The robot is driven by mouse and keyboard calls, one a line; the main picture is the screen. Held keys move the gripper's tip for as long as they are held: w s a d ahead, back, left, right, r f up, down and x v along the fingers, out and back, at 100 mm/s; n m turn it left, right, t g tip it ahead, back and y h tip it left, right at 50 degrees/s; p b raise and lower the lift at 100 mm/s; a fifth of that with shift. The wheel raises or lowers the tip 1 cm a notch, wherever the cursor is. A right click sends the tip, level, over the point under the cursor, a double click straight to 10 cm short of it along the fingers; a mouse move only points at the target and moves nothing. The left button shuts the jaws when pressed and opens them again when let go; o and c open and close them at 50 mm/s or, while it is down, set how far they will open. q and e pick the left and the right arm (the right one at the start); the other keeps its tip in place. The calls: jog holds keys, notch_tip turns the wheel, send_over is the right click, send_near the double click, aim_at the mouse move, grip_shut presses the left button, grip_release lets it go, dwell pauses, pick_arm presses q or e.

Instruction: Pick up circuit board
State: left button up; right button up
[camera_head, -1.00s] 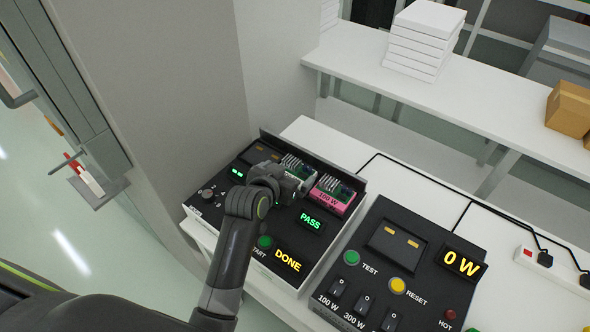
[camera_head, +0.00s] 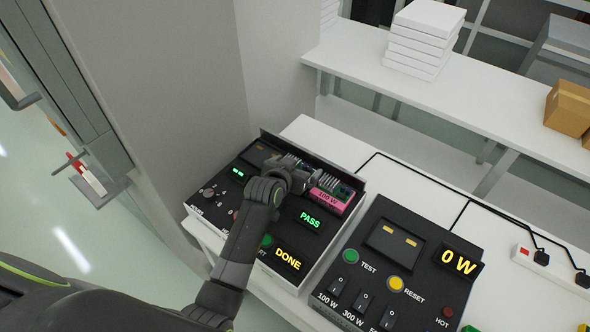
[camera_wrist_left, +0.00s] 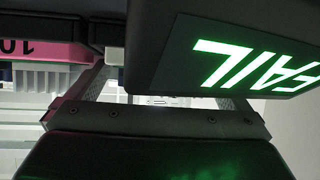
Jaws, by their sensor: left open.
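A circuit board in a pink-sided housing marked 100 W (camera_head: 328,199) sits in the black test station (camera_head: 236,196), with finned metal parts on top. In the left wrist view the pink housing (camera_wrist_left: 45,52) shows at upper left, beside a dark panel with green lit letters (camera_wrist_left: 245,68). My right gripper is not in view.
A second black panel (camera_head: 408,262) with switches and a 0 W display stands to the right. Black cables cross the white table (camera_head: 440,193). White boxes (camera_head: 424,38) and a cardboard box (camera_head: 569,108) stand on the back bench.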

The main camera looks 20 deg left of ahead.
pick_arm(q)
jog(key=c, duration=0.7)
jog(key=shift+r, duration=0.1)
